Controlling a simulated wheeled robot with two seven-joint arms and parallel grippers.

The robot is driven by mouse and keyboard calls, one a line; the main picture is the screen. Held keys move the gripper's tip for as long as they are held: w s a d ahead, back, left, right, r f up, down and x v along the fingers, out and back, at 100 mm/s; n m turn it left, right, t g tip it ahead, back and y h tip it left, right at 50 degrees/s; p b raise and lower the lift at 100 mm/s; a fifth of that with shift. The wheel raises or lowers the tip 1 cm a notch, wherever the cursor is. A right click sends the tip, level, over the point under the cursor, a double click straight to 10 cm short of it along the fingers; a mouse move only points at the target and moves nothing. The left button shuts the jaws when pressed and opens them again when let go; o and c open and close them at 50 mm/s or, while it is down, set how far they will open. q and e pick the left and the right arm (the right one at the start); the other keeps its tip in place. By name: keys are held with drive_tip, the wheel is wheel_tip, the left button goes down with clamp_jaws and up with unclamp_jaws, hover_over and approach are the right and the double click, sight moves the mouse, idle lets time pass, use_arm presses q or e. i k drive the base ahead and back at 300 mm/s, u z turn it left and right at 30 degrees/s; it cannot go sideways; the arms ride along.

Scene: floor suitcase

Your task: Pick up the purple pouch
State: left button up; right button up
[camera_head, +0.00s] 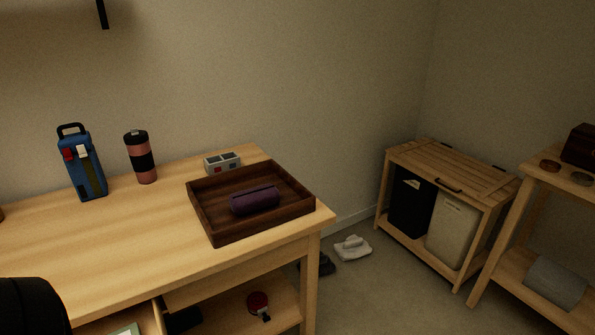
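The purple pouch (255,200) is a small, dark, rounded oblong. It lies in a dark brown wooden tray (221,233) at the right end of a light wooden table (110,245). Neither of my grippers shows in the head view. A black rounded shape at the lower left edge cannot be made out.
A blue bottle carrier (82,165), a pink and black tumbler (141,158) and a small grey box (222,163) stand along the table's back. An open drawer (128,326) juts from the front. A slatted wooden cabinet (450,170) stands at right. The table's middle is clear.

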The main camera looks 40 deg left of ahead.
sight(251, 200)
drive_tip(key=i, duration=2.95)
drive_tip(key=u, duration=4.1)
